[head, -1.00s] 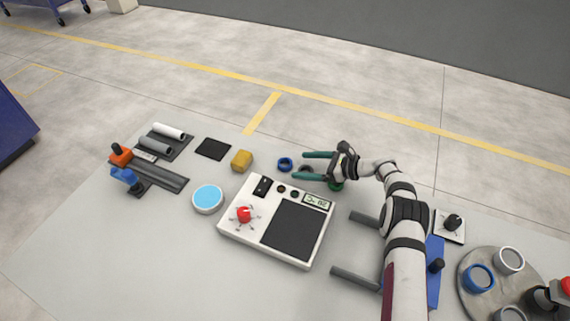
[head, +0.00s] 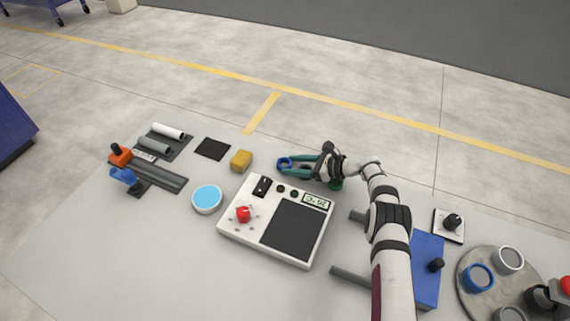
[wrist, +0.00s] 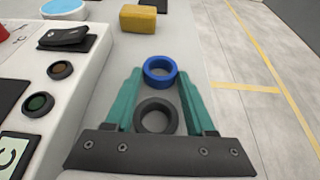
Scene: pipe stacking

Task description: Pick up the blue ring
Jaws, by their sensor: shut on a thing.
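The blue ring (head: 284,163) is on the table behind the white device. In the wrist view the blue ring (wrist: 160,70) sits between the tips of the green fingers. My gripper (head: 285,166) is shut on the ring, with one finger at each side of it. In the wrist view my gripper (wrist: 160,76) also has a dark grey ring (wrist: 156,116) between its fingers, nearer the palm. I cannot tell whether the blue ring is off the table.
A yellow block (head: 241,160) stands just left of the blue ring. The white device (head: 235,236) with a red knob is in front. A round light-blue dish (head: 207,199) is farther left. A turntable (head: 470,301) with several rings is at the right.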

